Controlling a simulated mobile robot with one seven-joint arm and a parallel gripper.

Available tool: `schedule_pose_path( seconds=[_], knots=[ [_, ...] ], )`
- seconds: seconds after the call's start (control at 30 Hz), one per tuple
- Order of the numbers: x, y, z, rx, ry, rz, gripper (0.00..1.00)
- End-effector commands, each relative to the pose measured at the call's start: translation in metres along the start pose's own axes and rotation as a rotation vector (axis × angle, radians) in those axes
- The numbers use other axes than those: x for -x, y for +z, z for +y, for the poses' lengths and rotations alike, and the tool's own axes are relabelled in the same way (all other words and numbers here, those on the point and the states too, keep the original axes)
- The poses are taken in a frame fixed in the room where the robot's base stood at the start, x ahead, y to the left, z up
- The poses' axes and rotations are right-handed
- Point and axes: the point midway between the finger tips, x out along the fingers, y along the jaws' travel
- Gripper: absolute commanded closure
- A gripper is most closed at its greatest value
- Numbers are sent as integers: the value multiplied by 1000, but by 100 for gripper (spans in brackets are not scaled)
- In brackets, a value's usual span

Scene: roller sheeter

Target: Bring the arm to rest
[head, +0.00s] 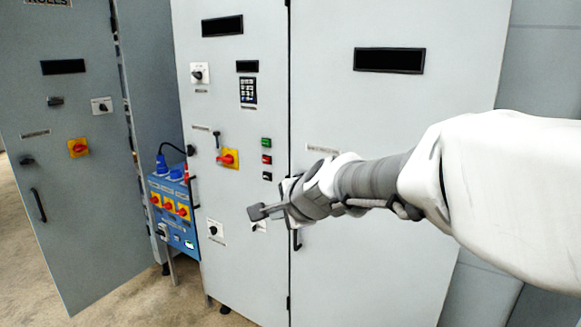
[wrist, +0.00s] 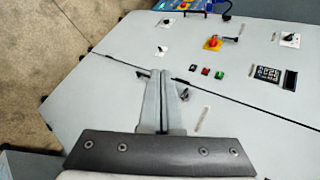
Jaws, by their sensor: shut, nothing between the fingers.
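My gripper (head: 257,212) is stretched out in front of the grey control cabinet (head: 340,250) in the head view, with the white arm coming in from the right. Its fingers are shut with nothing between them. In the wrist view the shut gripper (wrist: 162,75) shows at the lower middle, its two fingers side by side in front of the cabinet face. The gripper hides part of the cabinet near its lower switches and door handle. I cannot tell from these views how far the fingertips are from the cabinet.
The cabinet carries a red-and-yellow rotary switch (head: 228,159), a keypad (head: 248,91) and small green and red buttons (head: 266,142). A blue socket box (head: 174,211) with cables stands left of it. Another grey cabinet panel (head: 75,170) is at far left. Bare floor (head: 180,300) shows below.

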Motion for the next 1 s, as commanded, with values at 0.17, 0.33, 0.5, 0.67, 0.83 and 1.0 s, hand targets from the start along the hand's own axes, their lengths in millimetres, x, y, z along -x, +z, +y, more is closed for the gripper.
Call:
schedule_pose_path(
  seconds=[0.17, 0.33, 0.5, 0.67, 0.83, 1.0],
  knots=[
    [71, -5, 42, 380, 103, -6, 100],
    [131, -15, 97, 716, 239, -15, 100],
    [184, -28, 156, 1000, 398, -37, 100],
    [216, -38, 197, 1167, 516, -64, 100],
    [230, -42, 215, 1235, 572, -82, 100],
    [230, -42, 217, 1242, 577, -84, 100]
  ],
)
